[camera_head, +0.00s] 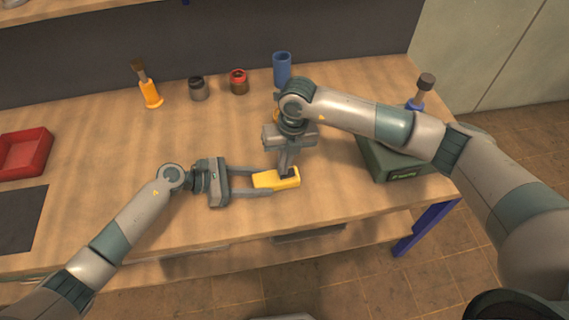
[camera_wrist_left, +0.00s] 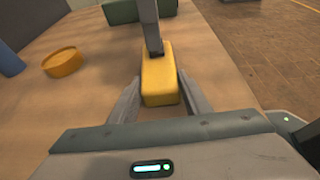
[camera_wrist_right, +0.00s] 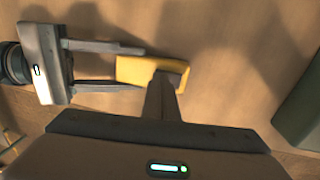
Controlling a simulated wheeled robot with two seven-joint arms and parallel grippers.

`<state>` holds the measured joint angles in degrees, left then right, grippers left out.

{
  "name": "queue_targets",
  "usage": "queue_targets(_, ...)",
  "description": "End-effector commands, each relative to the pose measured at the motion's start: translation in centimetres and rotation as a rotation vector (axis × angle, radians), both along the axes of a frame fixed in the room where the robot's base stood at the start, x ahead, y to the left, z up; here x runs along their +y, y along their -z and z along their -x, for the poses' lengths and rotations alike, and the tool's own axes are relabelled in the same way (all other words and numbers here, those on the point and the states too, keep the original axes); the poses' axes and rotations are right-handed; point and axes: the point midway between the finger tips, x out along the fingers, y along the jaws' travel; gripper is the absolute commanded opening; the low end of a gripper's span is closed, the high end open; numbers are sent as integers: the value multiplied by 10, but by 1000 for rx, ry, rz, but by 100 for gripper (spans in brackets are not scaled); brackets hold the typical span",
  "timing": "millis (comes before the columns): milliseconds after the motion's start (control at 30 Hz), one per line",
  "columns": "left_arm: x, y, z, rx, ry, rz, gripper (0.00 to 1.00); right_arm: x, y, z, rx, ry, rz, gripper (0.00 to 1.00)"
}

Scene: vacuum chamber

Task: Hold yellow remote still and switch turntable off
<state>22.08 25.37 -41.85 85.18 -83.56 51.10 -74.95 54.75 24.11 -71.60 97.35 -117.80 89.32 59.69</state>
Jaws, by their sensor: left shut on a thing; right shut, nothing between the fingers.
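The yellow remote (camera_head: 265,181) lies on the wooden table near its front edge. It also shows in the left wrist view (camera_wrist_left: 159,84) and the right wrist view (camera_wrist_right: 134,70). My left gripper (camera_head: 262,182) is shut on the remote from the left, one finger along each long side. My right gripper (camera_head: 288,174) is shut and empty, pointing down with its fingertips at the remote's right end, over a dark spot there. The tips hide part of that end, and I cannot tell if they press it. The dark green box (camera_head: 392,166), perhaps the turntable, stands at the right, partly behind my right arm.
A red tray (camera_head: 24,152) and a dark mat (camera_head: 20,217) lie at the left.

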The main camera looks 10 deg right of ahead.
Motion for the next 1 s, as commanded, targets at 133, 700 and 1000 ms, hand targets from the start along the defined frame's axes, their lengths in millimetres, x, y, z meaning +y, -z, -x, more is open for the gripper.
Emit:
queue_targets(133, -1, 1, 2, 1, 5, 0, 15, -2, 4, 2, 6, 0, 4, 0)
queue_targets(700, 0, 0, 1, 0, 4, 1, 15, -20, 3, 0, 6, 2, 10, 0)
queue_targets(1000, 0, 0, 0, 0, 2, 1, 15, -19, 2, 0, 5, 1, 8, 0)
